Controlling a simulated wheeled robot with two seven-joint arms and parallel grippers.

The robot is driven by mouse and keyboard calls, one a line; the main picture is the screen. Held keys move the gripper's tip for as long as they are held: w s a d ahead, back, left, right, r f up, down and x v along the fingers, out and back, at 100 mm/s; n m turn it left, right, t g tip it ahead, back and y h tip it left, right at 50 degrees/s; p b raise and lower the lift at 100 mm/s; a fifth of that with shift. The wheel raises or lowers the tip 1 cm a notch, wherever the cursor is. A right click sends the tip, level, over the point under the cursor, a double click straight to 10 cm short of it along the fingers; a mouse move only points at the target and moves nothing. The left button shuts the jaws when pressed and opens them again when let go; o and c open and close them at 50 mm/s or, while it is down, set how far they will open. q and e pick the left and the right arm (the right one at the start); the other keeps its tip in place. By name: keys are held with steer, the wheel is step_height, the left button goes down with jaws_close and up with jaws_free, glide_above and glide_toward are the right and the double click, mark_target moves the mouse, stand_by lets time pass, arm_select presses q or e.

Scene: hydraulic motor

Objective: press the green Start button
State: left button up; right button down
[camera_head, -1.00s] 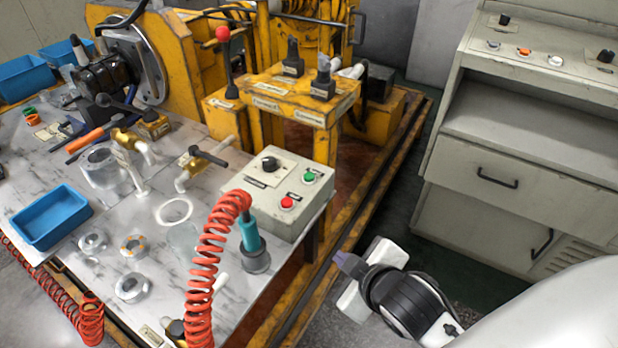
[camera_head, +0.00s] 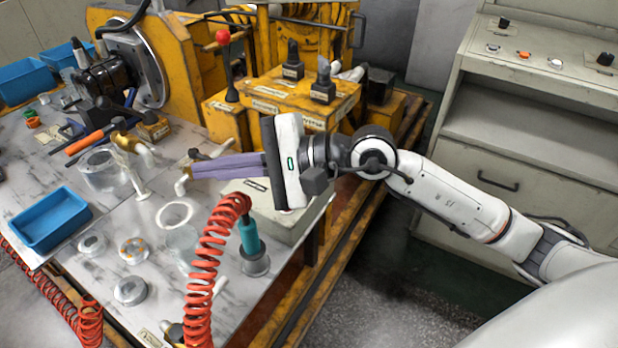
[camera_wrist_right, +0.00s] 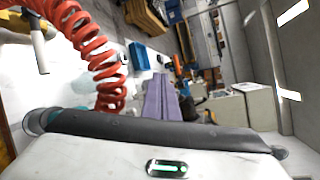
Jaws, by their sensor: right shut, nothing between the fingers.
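The grey control box (camera_head: 285,228) stands on the table's right part in the head view. My right gripper (camera_head: 196,173) and its white wrist body cover most of its top, so the green Start button and the red button are hidden. The right gripper's long purple fingers are shut and empty. They point left, with the tips left of the box, over the table by a brass tap. In the right wrist view the shut fingers (camera_wrist_right: 160,102) point away from the camera, and I cannot pick out the green button there. My left gripper is not in view.
A coiled red hose (camera_head: 208,262) with a teal nozzle (camera_head: 249,238) stands in front of the box. The yellow machine frame with levers (camera_head: 322,88) rises behind it. A blue tray (camera_head: 48,220) and glass parts lie left. A grey cabinet (camera_head: 560,160) stands right.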

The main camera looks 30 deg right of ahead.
steer(key=w+d+f+n+h, duration=0.2)
steer(key=d+h, duration=0.3)
steer(key=d, duration=0.5)
steer(key=w+d+f+n+h, duration=0.3)
steer(key=w+d+h, duration=0.2)
steer(key=d, duration=0.6)
steer(key=shift+d+h, duration=0.2)
steer(key=shift+h, duration=0.6)
steer(key=shift+f, duration=0.1)
